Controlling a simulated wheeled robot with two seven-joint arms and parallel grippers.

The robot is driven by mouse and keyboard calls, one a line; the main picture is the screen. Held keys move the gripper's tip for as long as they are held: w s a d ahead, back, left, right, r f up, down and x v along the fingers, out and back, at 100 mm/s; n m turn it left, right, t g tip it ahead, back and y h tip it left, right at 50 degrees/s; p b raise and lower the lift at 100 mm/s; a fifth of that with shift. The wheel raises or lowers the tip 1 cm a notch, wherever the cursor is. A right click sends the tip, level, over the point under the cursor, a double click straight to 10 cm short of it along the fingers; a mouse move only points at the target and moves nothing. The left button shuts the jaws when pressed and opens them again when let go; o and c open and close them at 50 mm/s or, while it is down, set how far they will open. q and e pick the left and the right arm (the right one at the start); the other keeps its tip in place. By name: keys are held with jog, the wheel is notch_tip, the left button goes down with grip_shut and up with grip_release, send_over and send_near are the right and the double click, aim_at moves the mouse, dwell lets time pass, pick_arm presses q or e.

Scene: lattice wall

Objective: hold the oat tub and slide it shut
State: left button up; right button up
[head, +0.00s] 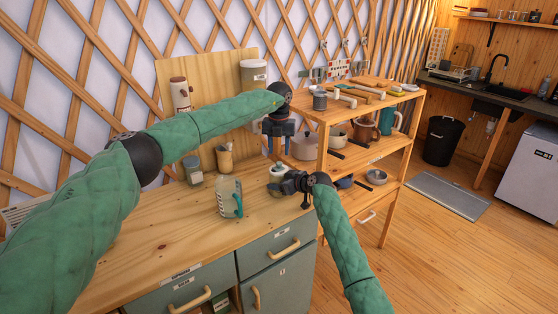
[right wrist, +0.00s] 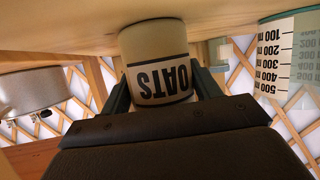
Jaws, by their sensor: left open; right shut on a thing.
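The oat tub (right wrist: 157,45) is a cream cylinder with a dark OATS label, which reads upside down in the right wrist view. It stands on the wooden counter; in the head view its pale round top (head: 279,170) shows near the counter's right end. My right gripper (head: 287,186) is shut on the tub, with one finger on each side of it in the right wrist view. My left gripper (head: 280,150) points down, open and empty, just above the tub. I cannot tell how the tub's lid sits.
A measuring jug (head: 229,197) stands left of the tub. A utensil pot (head: 224,158) and a lidded jar (head: 193,170) stand further back. The wooden shelf unit (head: 323,140) at right holds pans and mugs. The counter's front left (head: 130,250) is clear.

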aim_at(279, 162)
pick_arm(q)
jog(key=shift+f, duration=2.55)
jog(key=shift+c, duration=0.2)
grip_shut()
